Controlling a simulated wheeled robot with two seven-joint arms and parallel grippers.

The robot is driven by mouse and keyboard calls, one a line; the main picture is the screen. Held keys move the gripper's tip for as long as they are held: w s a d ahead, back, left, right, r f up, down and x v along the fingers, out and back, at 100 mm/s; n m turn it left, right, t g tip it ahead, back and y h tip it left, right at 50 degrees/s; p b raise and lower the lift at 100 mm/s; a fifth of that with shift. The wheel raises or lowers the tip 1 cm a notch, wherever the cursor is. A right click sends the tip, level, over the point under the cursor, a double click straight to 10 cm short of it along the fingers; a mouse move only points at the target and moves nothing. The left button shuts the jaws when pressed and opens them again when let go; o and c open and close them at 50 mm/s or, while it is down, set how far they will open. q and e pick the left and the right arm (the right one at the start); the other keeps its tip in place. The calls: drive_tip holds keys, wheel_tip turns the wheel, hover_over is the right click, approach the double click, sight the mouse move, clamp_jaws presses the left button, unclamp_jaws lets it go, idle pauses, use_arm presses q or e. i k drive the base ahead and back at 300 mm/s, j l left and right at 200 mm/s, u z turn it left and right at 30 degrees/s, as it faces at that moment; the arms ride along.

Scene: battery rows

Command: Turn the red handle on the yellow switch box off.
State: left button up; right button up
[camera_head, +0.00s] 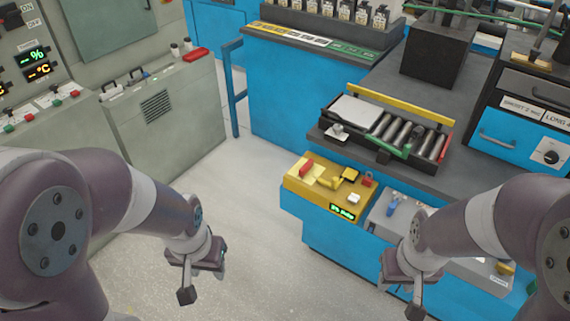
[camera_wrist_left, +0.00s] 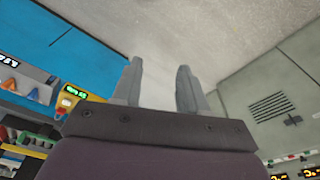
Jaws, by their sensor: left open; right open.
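The yellow switch box (camera_head: 325,199) sits on a low blue cabinet in the middle of the head view. Its red handle (camera_head: 306,168) stands at the left end of its top. A green-lit display (camera_head: 343,212) is on its front. Part of the yellow box (camera_wrist_left: 74,94) also shows at the left of the left wrist view; its handle cannot be made out there. My left gripper (camera_head: 203,279) is open and empty, left of and apart from the box. Its open fingers (camera_wrist_left: 158,88) show in the left wrist view. My right gripper (camera_head: 405,287) is open, right of and nearer than the box.
A grey box with a blue knob (camera_head: 391,206) stands right of the yellow box, partly behind my right arm. A grey cabinet (camera_head: 165,130) stands at the left. The floor (camera_head: 255,190) between is clear.

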sight(305, 167)
drive_tip(key=i+z, duration=0.35)
drive_tip(key=i, duration=0.65)
